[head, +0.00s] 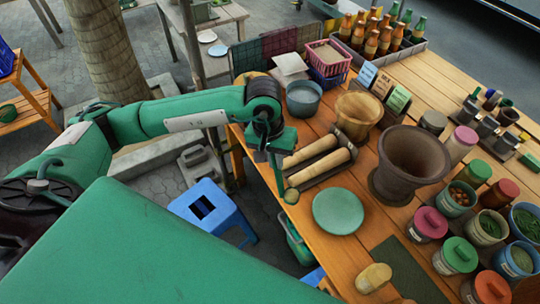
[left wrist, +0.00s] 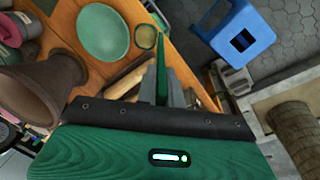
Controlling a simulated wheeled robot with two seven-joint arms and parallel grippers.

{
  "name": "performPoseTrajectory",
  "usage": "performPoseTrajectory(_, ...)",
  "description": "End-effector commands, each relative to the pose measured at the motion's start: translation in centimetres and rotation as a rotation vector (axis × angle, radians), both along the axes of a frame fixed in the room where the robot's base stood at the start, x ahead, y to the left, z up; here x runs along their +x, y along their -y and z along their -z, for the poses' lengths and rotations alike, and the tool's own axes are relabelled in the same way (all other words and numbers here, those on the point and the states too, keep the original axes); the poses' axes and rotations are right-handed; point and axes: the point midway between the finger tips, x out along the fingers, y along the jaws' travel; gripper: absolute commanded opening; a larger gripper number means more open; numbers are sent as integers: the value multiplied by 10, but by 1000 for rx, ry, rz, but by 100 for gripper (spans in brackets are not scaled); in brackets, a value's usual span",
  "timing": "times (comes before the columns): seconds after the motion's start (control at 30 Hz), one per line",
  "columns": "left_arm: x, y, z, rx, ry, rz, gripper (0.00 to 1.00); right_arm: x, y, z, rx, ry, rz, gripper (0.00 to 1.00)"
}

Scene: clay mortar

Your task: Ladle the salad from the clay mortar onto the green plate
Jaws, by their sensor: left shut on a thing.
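My left gripper (head: 278,163) is shut on a ladle and holds it above the table's left edge. The ladle's small olive bowl (head: 291,196) hangs below the fingers, left of the green plate (head: 338,213). The wrist view shows the ladle bowl (left wrist: 146,37) beside the green plate (left wrist: 101,34), apart from it in the picture. I see no food on the plate. The brown clay mortar (head: 410,165) stands upright behind and right of the plate; it also shows in the wrist view (left wrist: 38,98). I cannot make out salad inside it. My right gripper is out of view.
Two wooden rollers (head: 318,166) lie in a tray behind the plate. A wooden bowl (head: 358,113) and a blue-grey pot (head: 303,98) stand farther back. Several lidded jars crowd the right side. A blue stool (head: 213,208) stands on the floor left of the table.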

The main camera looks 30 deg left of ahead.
Motion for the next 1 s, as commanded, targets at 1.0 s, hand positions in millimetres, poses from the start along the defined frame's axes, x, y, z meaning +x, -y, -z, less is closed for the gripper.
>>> performPoseTrajectory(1.0, 26, 121, -2, 0, -5, -867, 0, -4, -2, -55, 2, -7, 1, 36)
